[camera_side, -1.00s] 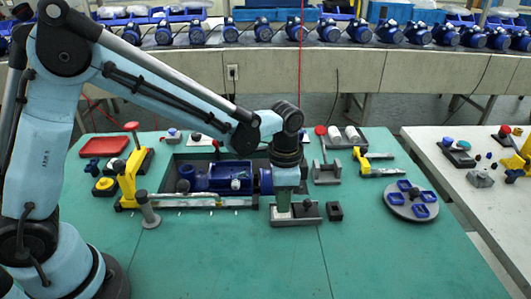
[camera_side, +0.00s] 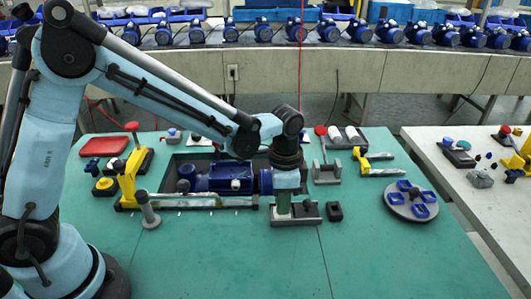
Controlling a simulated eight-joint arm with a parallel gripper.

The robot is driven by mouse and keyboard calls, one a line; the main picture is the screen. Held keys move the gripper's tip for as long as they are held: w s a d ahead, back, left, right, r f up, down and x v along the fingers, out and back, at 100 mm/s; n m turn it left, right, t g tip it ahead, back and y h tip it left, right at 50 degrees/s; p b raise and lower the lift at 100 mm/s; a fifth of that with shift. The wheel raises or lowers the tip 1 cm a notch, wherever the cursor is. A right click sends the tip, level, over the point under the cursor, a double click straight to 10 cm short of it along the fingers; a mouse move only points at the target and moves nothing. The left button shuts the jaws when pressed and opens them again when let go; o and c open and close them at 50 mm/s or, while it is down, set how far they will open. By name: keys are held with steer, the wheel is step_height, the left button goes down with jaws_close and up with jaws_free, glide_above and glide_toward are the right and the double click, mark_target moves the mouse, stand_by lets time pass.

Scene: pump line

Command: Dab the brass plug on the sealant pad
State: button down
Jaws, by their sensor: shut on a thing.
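My gripper (camera_side: 283,211) points straight down over the left part of a grey holder block (camera_side: 296,220) near the middle front of the table. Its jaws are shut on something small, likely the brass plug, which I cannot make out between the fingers. I cannot tell whether the gripped thing still sits in the block. A round knob shows in the block just right of the fingers.
A blue pump (camera_side: 218,178) lies in a recess behind and left of my gripper. A small black block (camera_side: 334,211) stands close to the right. A grey turntable with blue trays (camera_side: 411,200) is farther right. The front of the green table (camera_side: 230,265) is clear.

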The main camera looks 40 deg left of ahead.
stand_by(0.6)
steer(key=shift+r, duration=3.45)
